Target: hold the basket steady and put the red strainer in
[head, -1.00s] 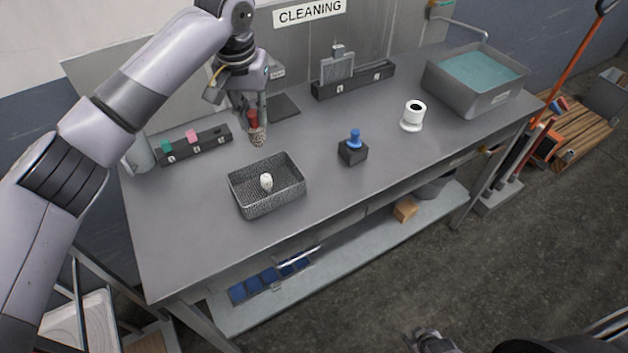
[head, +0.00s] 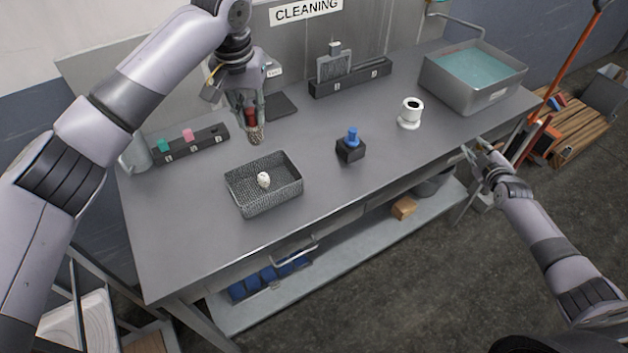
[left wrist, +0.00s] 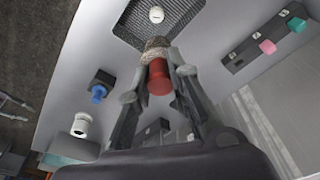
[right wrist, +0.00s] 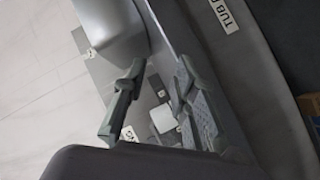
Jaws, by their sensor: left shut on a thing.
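The red strainer (head: 256,135) has a red handle and a mesh end that points down. My left gripper (head: 251,118) is shut on its handle and holds it above the table, behind the basket. The strainer also shows between the fingers in the left wrist view (left wrist: 159,80). The dark mesh basket (head: 242,206) stands on the table with a small white thing (head: 264,179) inside. My right gripper (head: 480,157) is by the table's right front edge, well away from the basket. Its fingers are apart and hold nothing in the right wrist view (right wrist: 150,95).
A blue-topped thing on a black block (head: 351,153) and a white cylinder (head: 410,112) stand right of the basket. A tub of teal liquid (head: 445,88) is at the far right. A dark rack (head: 210,146) stands at the left. The table front is clear.

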